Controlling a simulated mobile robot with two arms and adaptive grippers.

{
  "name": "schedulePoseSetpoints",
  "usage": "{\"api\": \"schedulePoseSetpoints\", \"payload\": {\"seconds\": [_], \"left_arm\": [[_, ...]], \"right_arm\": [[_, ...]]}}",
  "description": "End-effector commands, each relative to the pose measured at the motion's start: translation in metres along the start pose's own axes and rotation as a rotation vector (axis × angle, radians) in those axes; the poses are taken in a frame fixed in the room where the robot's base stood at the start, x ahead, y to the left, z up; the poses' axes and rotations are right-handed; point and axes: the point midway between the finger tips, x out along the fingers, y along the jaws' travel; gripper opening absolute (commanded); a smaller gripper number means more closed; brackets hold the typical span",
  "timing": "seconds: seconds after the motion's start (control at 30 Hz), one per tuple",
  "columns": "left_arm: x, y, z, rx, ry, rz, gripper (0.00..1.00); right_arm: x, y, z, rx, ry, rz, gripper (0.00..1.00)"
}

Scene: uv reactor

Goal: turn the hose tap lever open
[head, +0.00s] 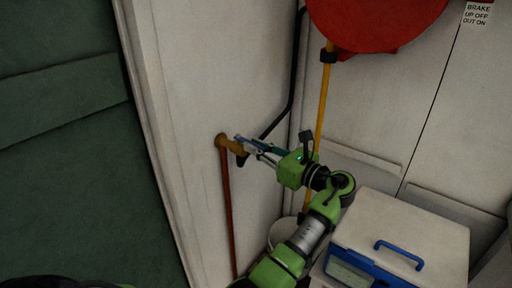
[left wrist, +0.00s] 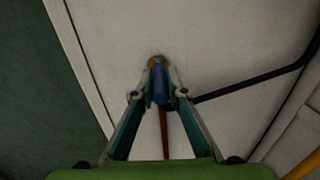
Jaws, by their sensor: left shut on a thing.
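The hose tap (head: 222,141) is a brass fitting on the white wall, left of the corner, with a copper pipe (head: 229,210) running down from it. My left gripper (head: 243,141) reaches it from the right. In the left wrist view the blue tap lever (left wrist: 160,84) lies between the fingertips of my left gripper (left wrist: 160,90), which are shut on it. The lever points out toward the wrist camera, with the brass body (left wrist: 154,62) behind it. In the head view the fingers largely hide the lever. My right gripper is not in view.
A black hose (head: 292,95) runs from the tap up the wall. A yellow pipe (head: 323,100) stands in the corner below a red reel (head: 375,18). A white box with a blue handle (head: 398,255) stands at lower right. A dark green panel (head: 60,130) is at left.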

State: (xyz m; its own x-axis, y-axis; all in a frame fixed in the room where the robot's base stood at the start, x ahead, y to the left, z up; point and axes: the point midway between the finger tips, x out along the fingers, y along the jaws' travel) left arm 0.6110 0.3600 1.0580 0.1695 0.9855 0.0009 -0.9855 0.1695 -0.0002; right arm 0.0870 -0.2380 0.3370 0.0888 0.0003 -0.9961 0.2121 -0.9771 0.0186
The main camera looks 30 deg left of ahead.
Motion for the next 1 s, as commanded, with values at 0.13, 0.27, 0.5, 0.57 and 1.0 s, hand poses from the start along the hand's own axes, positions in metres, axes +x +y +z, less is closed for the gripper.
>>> {"api": "schedulePoseSetpoints", "payload": {"seconds": [0.13, 0.27, 0.5, 0.57, 1.0], "left_arm": [[0.0008, -0.0003, -0.0001, 0.001, 0.001, 0.017, 0.0], [0.0012, -0.0003, -0.0004, 0.002, 0.004, 0.065, 0.0], [0.0007, 0.0004, -0.001, 0.001, 0.002, 0.109, 0.0], [0.0007, 0.0004, -0.0012, 0.001, 0.002, 0.109, 0.0], [0.0007, 0.0004, -0.0007, 0.001, 0.001, 0.108, 0.31]], "right_arm": [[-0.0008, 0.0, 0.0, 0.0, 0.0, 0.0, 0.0], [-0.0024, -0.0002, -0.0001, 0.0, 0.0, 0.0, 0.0], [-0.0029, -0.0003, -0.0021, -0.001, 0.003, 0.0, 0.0], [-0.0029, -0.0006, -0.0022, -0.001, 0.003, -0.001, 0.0], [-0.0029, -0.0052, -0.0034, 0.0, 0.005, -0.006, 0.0]]}}
